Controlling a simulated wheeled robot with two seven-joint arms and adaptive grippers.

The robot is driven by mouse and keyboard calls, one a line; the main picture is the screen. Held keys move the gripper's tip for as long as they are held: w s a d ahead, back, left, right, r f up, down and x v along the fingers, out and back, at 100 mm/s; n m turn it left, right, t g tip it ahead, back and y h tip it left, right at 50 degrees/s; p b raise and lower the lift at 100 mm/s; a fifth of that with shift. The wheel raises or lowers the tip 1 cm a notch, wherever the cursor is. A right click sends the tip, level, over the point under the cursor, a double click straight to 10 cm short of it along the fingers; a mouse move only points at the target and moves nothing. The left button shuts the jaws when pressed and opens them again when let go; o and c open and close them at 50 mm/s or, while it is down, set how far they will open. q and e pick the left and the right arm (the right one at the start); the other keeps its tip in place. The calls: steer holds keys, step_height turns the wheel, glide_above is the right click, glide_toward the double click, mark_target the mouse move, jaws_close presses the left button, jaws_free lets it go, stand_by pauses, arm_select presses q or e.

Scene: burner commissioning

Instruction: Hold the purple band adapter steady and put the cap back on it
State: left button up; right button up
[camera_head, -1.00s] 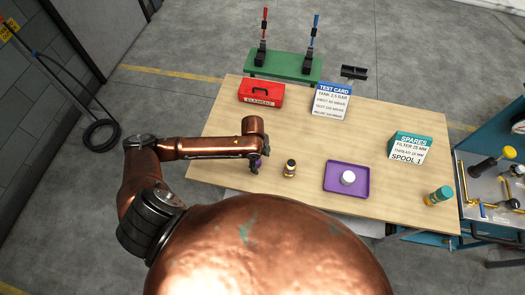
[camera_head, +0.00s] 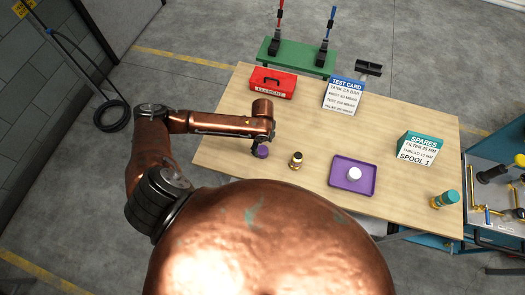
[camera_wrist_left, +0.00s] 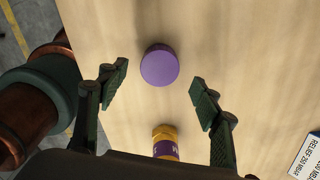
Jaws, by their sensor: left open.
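The purple cap (camera_wrist_left: 160,66) is a flat round disc on the wooden tabletop, ahead of and between my left fingers in the left wrist view. In the head view it shows as a small purple piece (camera_head: 261,152) just under my left gripper (camera_head: 257,146). My left gripper (camera_wrist_left: 160,90) is open and empty, apart from the cap. The adapter (camera_wrist_left: 165,142) is brass with a purple, white-lettered band, cut off by the hand at the bottom. A small brass fitting (camera_head: 296,161) to the right in the head view appears to be it; its band is unclear there. My right gripper is not seen.
A purple tray (camera_head: 337,181) holding a white round piece lies right of the fitting. A red box (camera_head: 267,84), a test card (camera_head: 343,96) and a spares box (camera_head: 418,148) stand farther back. A teal-topped fitting (camera_head: 445,199) is near the right edge.

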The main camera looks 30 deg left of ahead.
mark_target(262, 150)
arm_select(q)
steer(key=shift+a+f+p, duration=0.1)
steer(key=shift+f+p, duration=0.45)
steer(key=shift+f, duration=2.05)
steer(key=shift+c, duration=0.5)
steer(key=c, duration=1)
